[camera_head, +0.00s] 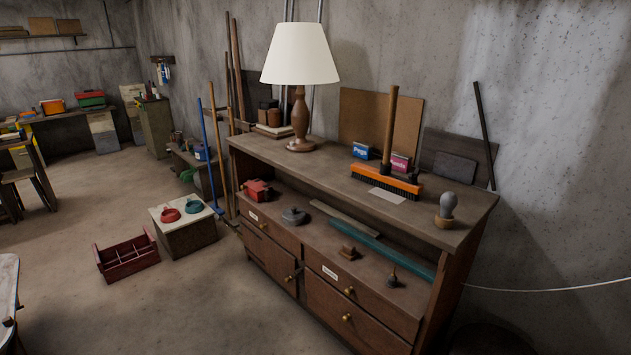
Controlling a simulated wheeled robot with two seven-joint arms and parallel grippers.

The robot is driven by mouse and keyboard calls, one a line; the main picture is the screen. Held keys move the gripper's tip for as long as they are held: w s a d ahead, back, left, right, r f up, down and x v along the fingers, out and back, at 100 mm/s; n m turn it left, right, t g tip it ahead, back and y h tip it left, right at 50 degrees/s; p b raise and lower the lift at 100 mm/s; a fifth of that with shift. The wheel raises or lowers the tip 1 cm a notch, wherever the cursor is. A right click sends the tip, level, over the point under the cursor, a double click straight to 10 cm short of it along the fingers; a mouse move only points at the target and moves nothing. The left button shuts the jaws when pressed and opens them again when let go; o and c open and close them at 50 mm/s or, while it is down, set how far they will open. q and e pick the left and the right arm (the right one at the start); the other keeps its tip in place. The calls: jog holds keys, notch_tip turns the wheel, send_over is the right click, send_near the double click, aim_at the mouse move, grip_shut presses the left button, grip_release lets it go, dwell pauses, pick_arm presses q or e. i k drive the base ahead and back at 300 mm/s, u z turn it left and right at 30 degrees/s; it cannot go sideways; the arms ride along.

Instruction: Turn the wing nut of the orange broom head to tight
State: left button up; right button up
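The orange broom head (386,181) rests on top of the wooden dresser, towards its right half, with dark bristles facing down. A wooden handle (390,125) stands upright from it and leans near the wall. A dark fitting (386,169) shows where the handle meets the head. The wing nut is too small to make out, and I cannot tell how it is turned. Neither of my grippers shows in the head view.
A red crate (128,257) lies on the floor. Floor before the dresser is clear.

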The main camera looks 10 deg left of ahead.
aim_at(413, 177)
jog(key=u, duration=0.25)
jog(key=k, duration=0.4)
jog(key=u, duration=0.45)
jog(key=i, duration=1.55)
jog(key=z, duration=0.25)
